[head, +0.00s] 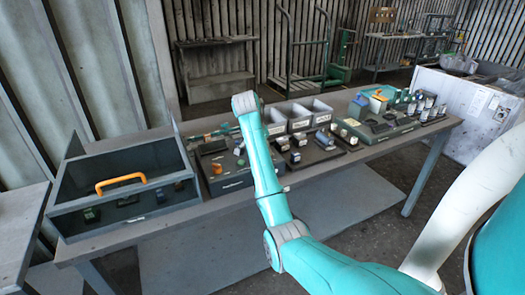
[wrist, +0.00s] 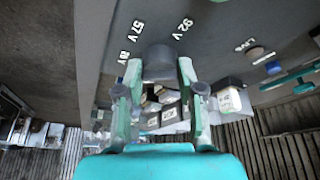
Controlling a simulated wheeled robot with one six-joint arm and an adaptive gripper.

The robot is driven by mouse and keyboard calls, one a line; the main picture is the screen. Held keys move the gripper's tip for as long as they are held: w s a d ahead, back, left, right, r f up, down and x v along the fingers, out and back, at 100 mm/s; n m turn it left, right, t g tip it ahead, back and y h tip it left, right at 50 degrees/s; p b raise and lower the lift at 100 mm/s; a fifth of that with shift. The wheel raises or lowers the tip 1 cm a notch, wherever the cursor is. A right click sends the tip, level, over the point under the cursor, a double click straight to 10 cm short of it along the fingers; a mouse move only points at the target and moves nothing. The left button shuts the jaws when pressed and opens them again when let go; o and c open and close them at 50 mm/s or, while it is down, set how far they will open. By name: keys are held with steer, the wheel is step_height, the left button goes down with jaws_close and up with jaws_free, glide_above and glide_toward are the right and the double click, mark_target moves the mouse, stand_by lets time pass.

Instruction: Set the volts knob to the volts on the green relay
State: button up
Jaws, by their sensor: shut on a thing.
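In the wrist view, my gripper (wrist: 161,74) has its two green fingers closed on either side of a dark grey round knob (wrist: 160,60). The knob sits on a grey panel (wrist: 215,45) with white markings around it; "57 V" and "92 V" are readable, and another beside them is not clear. I cannot tell where the knob points. In the head view, a dark control box (head: 232,184) stands on the bench, and my arm hides the gripper. A small green block (head: 91,214) lies in the clear-fronted case; I cannot tell if it is the relay.
The case (head: 130,222) with an orange handle (head: 121,181) stands at the bench's left end. Grey bins (head: 299,122) and trays of small parts fill the bench to the right. In the wrist view, a panel light marked "LIVE" and a blue button (wrist: 273,67) sit right of the knob.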

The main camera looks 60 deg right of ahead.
steer(key=o, duration=1.1)
steer(key=shift+o, duration=0.2)
